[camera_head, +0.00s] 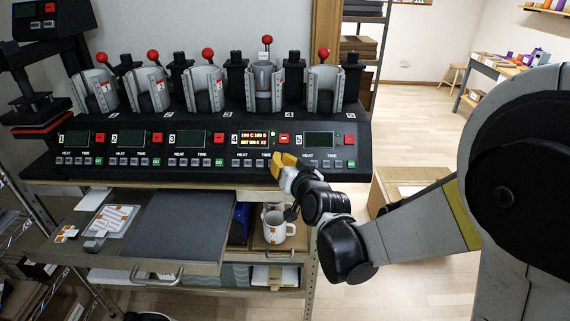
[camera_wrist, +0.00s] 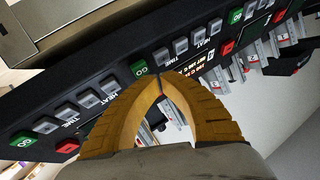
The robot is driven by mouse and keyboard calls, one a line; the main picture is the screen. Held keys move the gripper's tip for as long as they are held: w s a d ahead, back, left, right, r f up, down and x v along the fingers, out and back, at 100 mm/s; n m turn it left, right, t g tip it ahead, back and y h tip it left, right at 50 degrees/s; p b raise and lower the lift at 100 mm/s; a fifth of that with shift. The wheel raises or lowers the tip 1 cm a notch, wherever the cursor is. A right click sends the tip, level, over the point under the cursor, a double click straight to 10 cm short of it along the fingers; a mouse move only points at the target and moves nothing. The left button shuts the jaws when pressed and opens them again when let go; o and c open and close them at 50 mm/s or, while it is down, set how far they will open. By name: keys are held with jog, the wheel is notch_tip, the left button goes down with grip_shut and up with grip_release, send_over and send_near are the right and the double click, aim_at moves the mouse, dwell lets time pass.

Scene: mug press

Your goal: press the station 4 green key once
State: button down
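The black press panel (camera_head: 200,150) has numbered stations. Station 4 has a lit orange display (camera_head: 253,139), also in the wrist view (camera_wrist: 186,66), and a red key (camera_head: 284,139). My yellow-fingered gripper (camera_head: 276,159) is at the lower right of station 4's controls and hides its green key in the head view. In the wrist view, the station 4 green GO key (camera_wrist: 139,69) shows just up and left of my gripper's tips (camera_wrist: 160,82). The fingertips meet with nothing between them. A gap or contact with the panel cannot be told.
Station 3's green key (camera_head: 219,162) and station 5's green key (camera_head: 351,163) are on either side. Mug clamps with red-knobbed levers (camera_head: 207,54) stand behind the panel. Below are a grey board (camera_head: 180,225) and white mugs (camera_head: 277,228).

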jog(key=shift+w+f, duration=0.25)
jog(key=shift+w+f+b, duration=0.3)
jog(key=shift+w+b, duration=0.05)
jog(key=shift+b, duration=0.2)
dwell(0.6)
jog(key=shift+s+r, duration=0.1)
jog(key=shift+s+r+p, duration=0.45)
jog(key=shift+s+r, duration=0.05)
jog(key=shift+s, duration=0.05)
dwell(0.4)
jog(key=s+r+p, duration=0.1)
jog(key=s, duration=0.1)
jog(key=s+r+p, duration=0.1)
jog(key=r, duration=0.1)
jog(key=shift+s+a+r+p, duration=0.1)
jog(key=shift+s+r+p, duration=0.1)
jog(key=shift+s+p, duration=0.15)
dwell(0.5)
